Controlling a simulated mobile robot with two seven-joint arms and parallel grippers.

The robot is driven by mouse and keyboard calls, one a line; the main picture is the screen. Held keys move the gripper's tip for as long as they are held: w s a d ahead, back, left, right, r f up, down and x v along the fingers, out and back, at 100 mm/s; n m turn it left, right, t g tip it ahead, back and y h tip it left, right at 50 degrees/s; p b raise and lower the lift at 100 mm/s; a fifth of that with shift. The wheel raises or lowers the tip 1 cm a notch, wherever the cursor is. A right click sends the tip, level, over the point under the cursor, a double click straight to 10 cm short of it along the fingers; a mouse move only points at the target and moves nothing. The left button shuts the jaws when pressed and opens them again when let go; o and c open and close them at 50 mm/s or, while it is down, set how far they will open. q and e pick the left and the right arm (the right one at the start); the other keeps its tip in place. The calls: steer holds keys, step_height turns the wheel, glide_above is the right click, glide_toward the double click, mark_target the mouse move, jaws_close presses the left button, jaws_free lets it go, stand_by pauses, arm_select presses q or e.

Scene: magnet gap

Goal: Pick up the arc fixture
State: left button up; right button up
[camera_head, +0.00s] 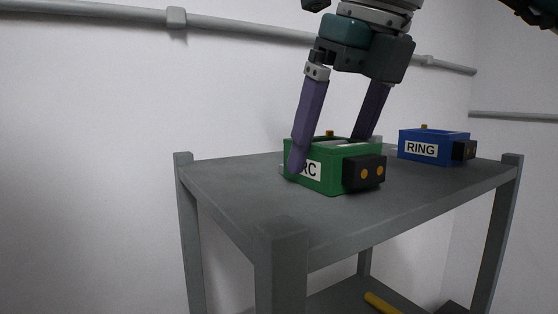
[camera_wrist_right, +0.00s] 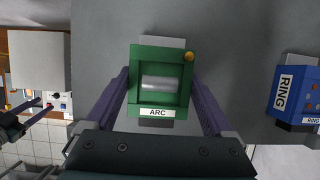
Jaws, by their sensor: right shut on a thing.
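The arc fixture (camera_head: 330,172) is a green open-topped box with a white ARC label and a black block with two orange dots on one end. It sits at the shelf top's near side. My right gripper (camera_head: 331,152) reaches down from above, one purple finger on each side of the box. In the right wrist view, the fixture (camera_wrist_right: 160,84) lies between the fingers of my right gripper (camera_wrist_right: 160,76), which is shut on it. A silver cylinder lies inside the box. What seems to be my left gripper (camera_wrist_right: 36,106) shows small and dark at the left edge there; its opening is unclear.
The blue RING fixture (camera_head: 433,147) stands further right on the grey table (camera_head: 240,190), clear of my right gripper. A yellow bar (camera_head: 380,303) lies on the lower shelf. A pipe (camera_head: 100,12) runs along the white wall. The table's left part is bare.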

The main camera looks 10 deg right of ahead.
steer(key=shift+r, duration=0.1)
jaws_close()
